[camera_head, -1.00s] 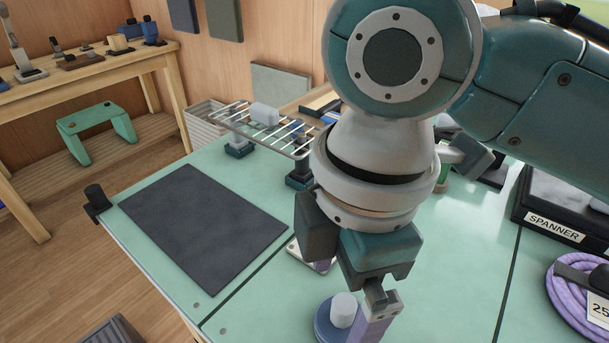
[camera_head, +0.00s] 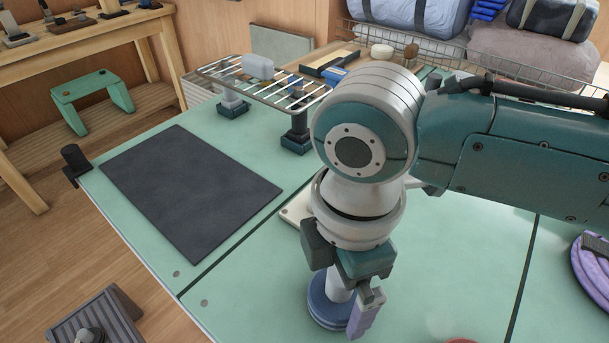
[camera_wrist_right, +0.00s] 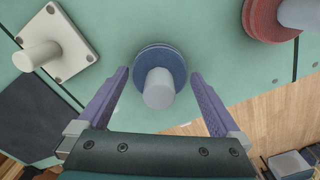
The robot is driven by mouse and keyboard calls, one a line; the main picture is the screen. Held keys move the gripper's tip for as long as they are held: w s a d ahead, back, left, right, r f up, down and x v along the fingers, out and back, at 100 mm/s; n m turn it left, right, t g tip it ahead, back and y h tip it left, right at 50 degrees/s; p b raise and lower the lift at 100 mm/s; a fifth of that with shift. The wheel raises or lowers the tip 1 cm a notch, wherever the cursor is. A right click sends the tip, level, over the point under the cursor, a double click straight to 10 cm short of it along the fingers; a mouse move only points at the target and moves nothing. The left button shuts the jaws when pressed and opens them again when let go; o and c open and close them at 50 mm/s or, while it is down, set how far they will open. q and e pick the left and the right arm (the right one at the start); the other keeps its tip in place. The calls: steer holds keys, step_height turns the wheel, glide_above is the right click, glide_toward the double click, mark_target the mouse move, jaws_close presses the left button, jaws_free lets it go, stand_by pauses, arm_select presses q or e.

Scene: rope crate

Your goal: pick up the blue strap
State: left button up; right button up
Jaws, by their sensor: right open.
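The blue strap (camera_head: 322,308) is a flat round coil on the green table, with a pale cylinder (camera_head: 337,286) standing up from its middle. In the right wrist view, the blue coil (camera_wrist_right: 160,60) lies ahead, between the line of the two purple fingers. My right gripper (camera_wrist_right: 160,76) is open and empty, its fingertips on either side of the pale cylinder. In the head view my right gripper (camera_head: 357,308) points down at the coil, and one finger hides its right side. Whether the fingers touch the coil cannot be told. My left gripper is out of view.
A white square plate with a peg (camera_wrist_right: 57,44) stands nearby. A red coil (camera_wrist_right: 266,18) lies on the other side. A dark mat (camera_head: 190,190), a wire rack (camera_head: 262,82) and a purple coil (camera_head: 590,268) are also on the table (camera_head: 255,290).

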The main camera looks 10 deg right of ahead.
steer(key=c, duration=1.4)
steer(key=shift+r, duration=0.15)
